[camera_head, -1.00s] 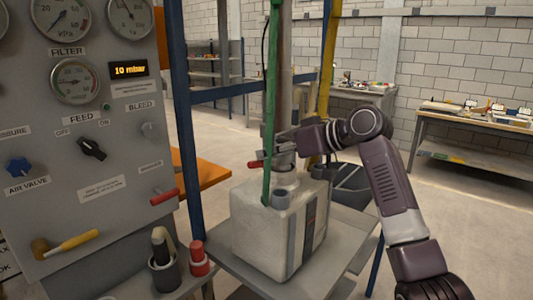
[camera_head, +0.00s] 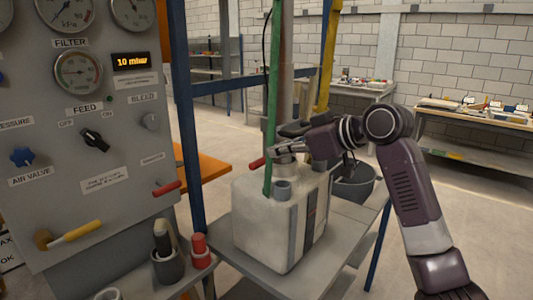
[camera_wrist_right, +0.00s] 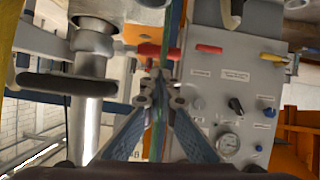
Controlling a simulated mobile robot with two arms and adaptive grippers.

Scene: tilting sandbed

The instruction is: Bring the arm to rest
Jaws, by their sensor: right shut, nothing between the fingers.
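My right arm comes in from the lower right in the head view. Its gripper (camera_head: 278,152) is shut and empty, above the pale box-shaped vessel (camera_head: 265,225) and close to the green post (camera_head: 273,100) and a red handle (camera_head: 257,163). Whether it touches them I cannot tell. In the right wrist view the two blue-grey fingers of the gripper (camera_wrist_right: 158,92) come together with nothing between them, in front of the green post. My left gripper is not in view.
The grey control panel (camera_head: 110,205) with gauges, knobs and handles stands at the left. A blue upright (camera_head: 186,130) stands beside it. A dark bucket (camera_head: 353,190) is behind the vessel on the grey table (camera_head: 345,230). Benches stand at the back right; floor is clear between.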

